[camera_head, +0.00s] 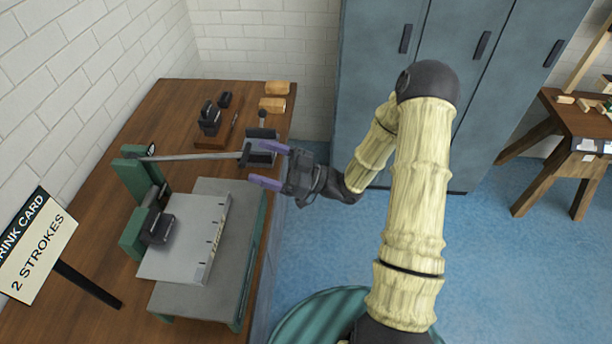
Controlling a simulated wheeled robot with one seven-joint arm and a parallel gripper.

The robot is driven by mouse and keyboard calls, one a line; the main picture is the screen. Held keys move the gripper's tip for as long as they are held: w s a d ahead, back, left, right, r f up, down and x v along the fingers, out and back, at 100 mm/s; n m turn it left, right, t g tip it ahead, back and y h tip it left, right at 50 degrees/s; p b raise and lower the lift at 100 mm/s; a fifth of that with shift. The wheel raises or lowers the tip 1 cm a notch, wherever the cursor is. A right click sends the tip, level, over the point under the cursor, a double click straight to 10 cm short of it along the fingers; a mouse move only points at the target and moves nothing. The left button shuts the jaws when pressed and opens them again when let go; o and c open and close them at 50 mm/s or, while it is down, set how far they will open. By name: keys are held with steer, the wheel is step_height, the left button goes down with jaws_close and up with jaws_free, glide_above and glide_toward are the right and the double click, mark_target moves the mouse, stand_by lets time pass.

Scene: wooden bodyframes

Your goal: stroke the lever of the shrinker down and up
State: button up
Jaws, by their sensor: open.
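The shrinker (134,180) is a green machine on the wooden bench at the left. Its lever (195,157) is a long grey bar, roughly level, running right from the top of the machine to a dark grip (245,153). A light metal sheet (190,240) lies at the shrinker's dark jaws (157,226). My gripper (268,164) is open, its two purple fingers pointing left, just right of the lever's dark grip. I cannot tell whether the fingers touch or surround the grip.
A grey stand (190,300) bears the sheet. A card reading "2 STROKES" (38,248) stands at the left. Dark tools (210,120) and wooden blocks (277,88) lie at the bench's back. Blue lockers (375,80) stand behind; blue floor (480,270) is open at right.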

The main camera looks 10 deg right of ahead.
steer(key=b+v, duration=0.1)
steer(key=v, duration=0.9)
steer(key=shift+d+f+b, duration=0.15)
steer(key=shift+d+b, duration=0.05)
steer(key=shift+b, duration=0.1)
steer(key=shift+w, duration=0.1)
